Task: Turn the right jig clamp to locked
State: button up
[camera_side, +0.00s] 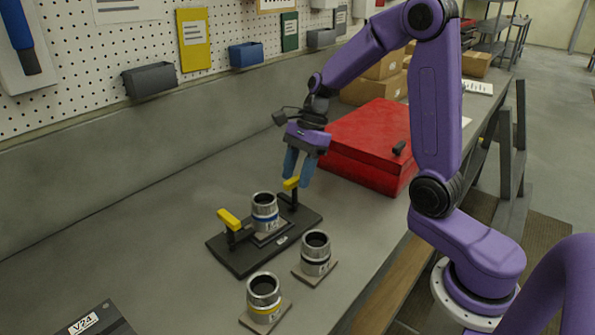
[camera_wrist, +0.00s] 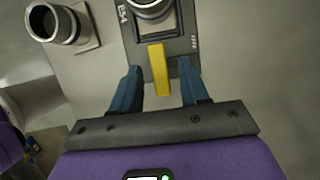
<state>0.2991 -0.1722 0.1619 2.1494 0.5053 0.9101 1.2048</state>
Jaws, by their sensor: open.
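The dark plate (camera_side: 245,262) lies on the bench with a clamp at each end. The right jig clamp has a yellow handle (camera_side: 290,184) on a dark post. In the wrist view this handle (camera_wrist: 158,72) points from the plate's edge toward my gripper. My gripper (camera_side: 297,181) is open above the right clamp, its blue fingers pointing down. In the wrist view the fingers (camera_wrist: 159,88) stand on either side of the handle, with gaps. The left clamp's yellow handle (camera_side: 229,219) is at the plate's other end. A blue-banded metal cylinder (camera_side: 264,212) stands between the clamps.
Two more metal cylinders, one dark-banded (camera_side: 315,254) and one yellow-banded (camera_side: 263,298), stand on small square bases before the plate. A red box (camera_side: 365,145) stands behind and right of my gripper. Bare bench lies left of the plate.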

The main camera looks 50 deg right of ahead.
jog(key=shift+c, duration=0.3)
grip_shut()
jog(key=shift+n, duration=0.3)
jog(key=n, duration=0.1)
jog(key=n+g, duration=0.1)
jog(key=n, duration=0.1)
jog(key=shift+w+n+g, duration=0.25)
jog(key=shift+n+g, duration=0.15)
jog(key=n, duration=0.2)
jog(key=n+g, duration=0.1)
jog(key=n, duration=0.1)
jog(key=shift+w+a+n+g+h, duration=0.1)
jog(key=shift+w+n+g+h, duration=0.05)
jog(key=shift+n+g+h, duration=0.2)
jog(key=n+h, duration=0.1)
jog(key=n, duration=0.3)
jog(key=shift+w+a+r+g+h, duration=0.1)
jog(key=shift+w+a+g+h, duration=0.05)
jog(key=shift+g+h, duration=0.2)
jog(key=n, duration=0.2)
jog(key=n+h, duration=0.1)
jog(key=n, duration=0.1)
jog(key=shift+a+n+g+h, duration=0.15)
jog(key=shift+n+g+h, duration=0.1)
jog(key=shift+g+h, duration=0.05)
jog(key=shift+n, duration=0.3)
